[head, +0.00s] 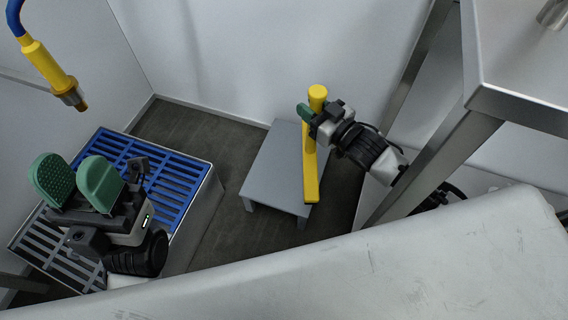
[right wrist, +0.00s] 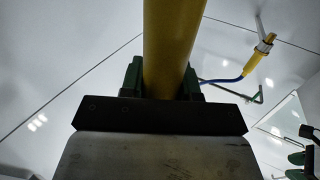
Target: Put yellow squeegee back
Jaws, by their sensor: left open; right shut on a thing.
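The yellow squeegee (head: 310,150) is upright in the head view, seen from above, with its handle top toward the camera and its yellow bar lower down over the small grey table. My right gripper (head: 306,113) is shut on its handle near the top. In the right wrist view the yellow handle (right wrist: 172,45) passes between the green fingers. Whether the squeegee touches the table or floor I cannot tell. My left gripper (head: 75,182) is open and empty, with green pads, over the blue grate at the left.
The small grey table (head: 270,178) stands on the dark floor near the back wall. A blue grate (head: 180,165) on a metal basin is at left. A yellow spray nozzle (head: 50,68) on a blue hose hangs upper left. A steel table (head: 520,104) stands at right.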

